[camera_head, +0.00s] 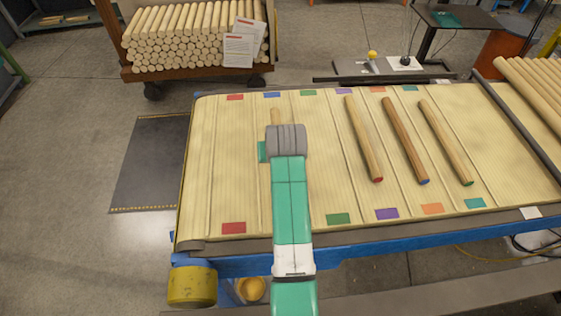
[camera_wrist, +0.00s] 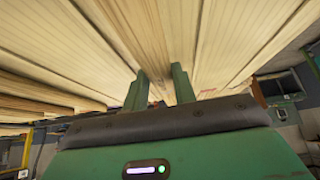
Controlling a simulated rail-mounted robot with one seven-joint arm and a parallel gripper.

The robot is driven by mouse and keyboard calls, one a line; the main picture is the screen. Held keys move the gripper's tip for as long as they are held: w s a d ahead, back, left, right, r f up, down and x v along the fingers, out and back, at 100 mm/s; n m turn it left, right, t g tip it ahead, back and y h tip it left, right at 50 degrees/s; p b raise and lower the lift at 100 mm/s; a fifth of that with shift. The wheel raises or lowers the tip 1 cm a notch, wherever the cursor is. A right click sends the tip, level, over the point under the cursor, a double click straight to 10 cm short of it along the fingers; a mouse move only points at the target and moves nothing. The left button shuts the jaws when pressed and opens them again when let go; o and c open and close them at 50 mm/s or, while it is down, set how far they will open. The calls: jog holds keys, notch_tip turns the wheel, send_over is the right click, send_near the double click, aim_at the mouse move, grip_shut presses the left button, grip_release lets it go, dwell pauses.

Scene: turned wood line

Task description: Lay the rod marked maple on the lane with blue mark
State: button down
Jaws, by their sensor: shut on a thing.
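My gripper (camera_head: 285,135) is over the blue-marked lane of the slatted table, between its blue mark (camera_head: 272,95) at the far end and the near end, which my arm hides. It is shut on a pale rod (camera_head: 275,117), of which a short piece shows just beyond the gripper; the rest is mostly hidden. I cannot tell whether that rod touches the lane, and no maple marking is readable. The gripper's two green fingers (camera_wrist: 162,88) show in the wrist view, where the held rod is not clear. Three other rods lie on the purple (camera_head: 363,140), orange (camera_head: 405,140) and teal (camera_head: 445,142) lanes.
The red-marked lane (camera_head: 233,228) and green-marked lane (camera_head: 338,219) look bare. The three lying rods have red, blue and green near ends. A dark rail (camera_head: 520,125) separates more pale rods (camera_head: 535,90) at right. A cart of stacked rods (camera_head: 190,45) stands behind.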

jog(key=shift+f+b, duration=0.3)
jog(key=shift+f, duration=1.6)
jog(key=c, duration=1.1)
grip_release()
